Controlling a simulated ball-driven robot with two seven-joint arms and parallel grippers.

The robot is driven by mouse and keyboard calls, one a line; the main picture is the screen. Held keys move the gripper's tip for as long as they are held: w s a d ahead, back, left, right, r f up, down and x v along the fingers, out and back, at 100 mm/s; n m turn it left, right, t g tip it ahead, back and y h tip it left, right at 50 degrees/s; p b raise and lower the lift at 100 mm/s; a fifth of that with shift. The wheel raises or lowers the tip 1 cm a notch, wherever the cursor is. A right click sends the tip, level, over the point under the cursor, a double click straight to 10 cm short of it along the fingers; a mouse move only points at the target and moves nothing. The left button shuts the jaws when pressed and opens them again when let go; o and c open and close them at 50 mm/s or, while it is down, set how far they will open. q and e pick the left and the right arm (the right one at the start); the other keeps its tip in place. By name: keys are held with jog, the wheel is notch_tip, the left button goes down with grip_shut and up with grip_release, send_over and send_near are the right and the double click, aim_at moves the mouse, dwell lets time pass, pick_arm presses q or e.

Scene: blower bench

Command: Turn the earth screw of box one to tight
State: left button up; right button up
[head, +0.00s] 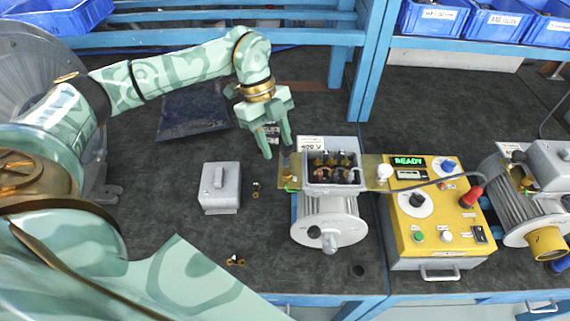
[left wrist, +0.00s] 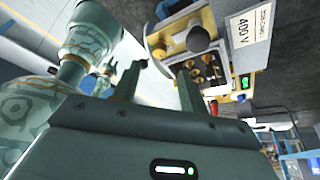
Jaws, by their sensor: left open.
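Box one appears to be the open grey terminal box (head: 309,183) on top of the middle motor (head: 328,220), with brass and dark terminals inside. In the left wrist view the open terminal box (left wrist: 222,72) shows beyond the fingers. The earth screw is too small to tell apart; a small green spot shows at the box's left side. My left gripper (head: 277,148) is open and empty, pointing down, above and behind the left of the box, apart from it. Its two fingers (left wrist: 160,82) show in the left wrist view. My right gripper is not in view.
Blue shelf posts (head: 365,80) rise behind.

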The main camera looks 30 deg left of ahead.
aim_at(286, 172)
pick_arm(q)
jog(key=x, duration=0.7)
jog(key=shift+d, duration=0.1)
grip_shut()
